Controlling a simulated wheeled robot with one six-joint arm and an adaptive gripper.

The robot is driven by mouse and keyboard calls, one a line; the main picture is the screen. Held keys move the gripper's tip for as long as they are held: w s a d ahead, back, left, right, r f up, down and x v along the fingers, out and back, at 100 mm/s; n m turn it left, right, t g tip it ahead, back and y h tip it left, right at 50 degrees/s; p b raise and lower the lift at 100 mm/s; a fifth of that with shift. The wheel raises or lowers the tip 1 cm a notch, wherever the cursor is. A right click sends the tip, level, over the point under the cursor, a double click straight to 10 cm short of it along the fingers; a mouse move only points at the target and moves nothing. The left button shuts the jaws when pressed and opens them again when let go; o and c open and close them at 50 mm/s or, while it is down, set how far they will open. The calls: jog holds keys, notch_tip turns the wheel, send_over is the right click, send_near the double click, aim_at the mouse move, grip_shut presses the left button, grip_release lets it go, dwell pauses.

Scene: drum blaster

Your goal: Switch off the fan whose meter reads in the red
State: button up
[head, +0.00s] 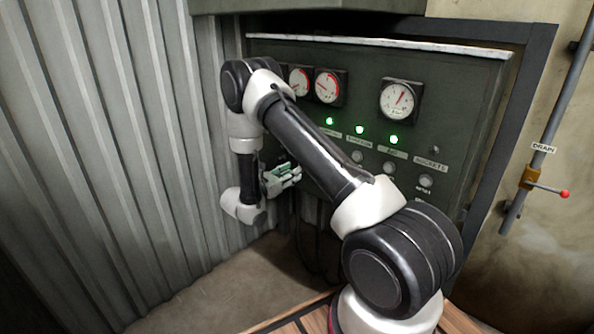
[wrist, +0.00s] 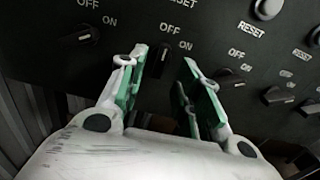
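The dark control panel (head: 455,95) carries round white meters: a partly hidden left one (head: 300,81), a middle one (head: 327,87) and a right one (head: 398,99). Red marks show on the dials, but the needle readings are too small to tell. My gripper (head: 285,174) is at the panel's lower left. In the wrist view my gripper (wrist: 163,62) is open, its green-padded fingers on either side of a black OFF/ON switch (wrist: 159,62). That switch's handle stands roughly up-down in the picture; contact with the fingers cannot be told. The switch's link to a meter is not visible.
Another OFF/ON switch (wrist: 78,37) is to the left, with its handle lying sideways. More switches (wrist: 230,77) and RESET buttons (wrist: 267,8) are to the right. Green lights (head: 360,129) glow below the meters. A corrugated wall (head: 130,130) stands close on the left.

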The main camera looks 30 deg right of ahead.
jog(key=v, duration=0.7)
jog(key=shift+a, duration=0.2)
jog(key=shift+s, duration=0.1)
